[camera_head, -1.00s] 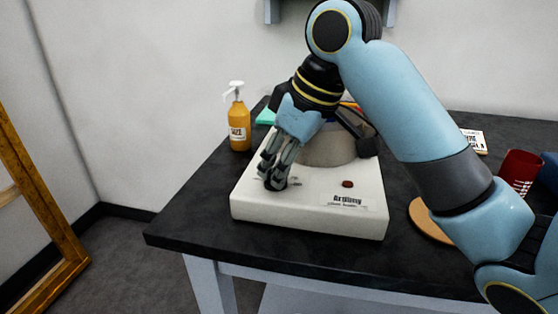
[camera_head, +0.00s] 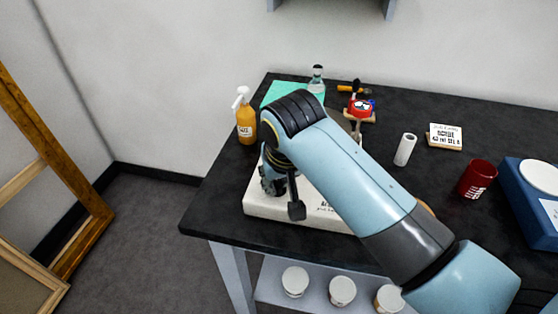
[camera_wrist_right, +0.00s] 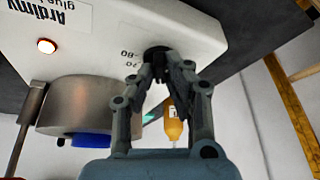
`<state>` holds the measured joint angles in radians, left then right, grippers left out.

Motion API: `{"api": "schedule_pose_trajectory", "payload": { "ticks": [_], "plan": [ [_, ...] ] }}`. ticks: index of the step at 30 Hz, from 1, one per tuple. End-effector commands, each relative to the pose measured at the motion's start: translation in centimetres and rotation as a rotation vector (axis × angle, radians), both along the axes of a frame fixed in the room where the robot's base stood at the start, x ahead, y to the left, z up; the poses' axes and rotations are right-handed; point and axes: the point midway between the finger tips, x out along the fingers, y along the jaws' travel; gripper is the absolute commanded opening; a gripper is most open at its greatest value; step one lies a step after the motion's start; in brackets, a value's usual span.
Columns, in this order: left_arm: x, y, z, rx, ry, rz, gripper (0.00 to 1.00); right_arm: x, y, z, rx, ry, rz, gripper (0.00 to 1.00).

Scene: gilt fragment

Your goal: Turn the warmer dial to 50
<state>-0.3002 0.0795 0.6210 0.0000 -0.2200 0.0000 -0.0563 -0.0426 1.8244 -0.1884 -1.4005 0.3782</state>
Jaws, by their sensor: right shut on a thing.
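The glue warmer (camera_head: 265,208) is a white box near the table's front left edge, mostly hidden by my right arm in the head view. In the right wrist view, its white top (camera_wrist_right: 105,22) carries a metal pot (camera_wrist_right: 72,103), a glowing red light (camera_wrist_right: 47,46) and a dark dial (camera_wrist_right: 157,52). Printed marks that look like 70 and 80 show beside the dial; its pointer is hidden. My right gripper (camera_wrist_right: 160,72) is shut on the dial. In the head view, the right gripper (camera_head: 271,183) is partly behind its own arm. My left gripper is out of view.
An orange pump bottle (camera_head: 246,125) stands at the table's left edge, close to the warmer. A clear bottle (camera_head: 316,80), a white roll (camera_head: 405,150), a red cup (camera_head: 477,179) and a blue device (camera_head: 528,205) stand farther back or right. Jars (camera_head: 342,290) sit on the lower shelf.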

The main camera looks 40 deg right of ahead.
Motion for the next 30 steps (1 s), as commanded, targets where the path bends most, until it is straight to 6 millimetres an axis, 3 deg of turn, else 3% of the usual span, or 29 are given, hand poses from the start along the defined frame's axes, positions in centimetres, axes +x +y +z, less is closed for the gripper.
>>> {"api": "schedule_pose_trajectory", "payload": {
  "ticks": [1,9,29,30],
  "plan": [
    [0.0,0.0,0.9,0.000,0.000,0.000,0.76,-0.2,0.2,0.2,0.004,0.008,-0.029,0.00],
    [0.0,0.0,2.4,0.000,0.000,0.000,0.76,-0.2,0.2,-0.1,0.002,0.008,-0.161,0.00],
    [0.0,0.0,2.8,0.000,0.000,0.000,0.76,-0.1,0.1,-0.3,0.001,0.006,-0.212,0.00],
    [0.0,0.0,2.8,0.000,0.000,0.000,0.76,-0.1,0.1,-0.3,0.001,0.006,-0.212,0.17]
  ]
}}
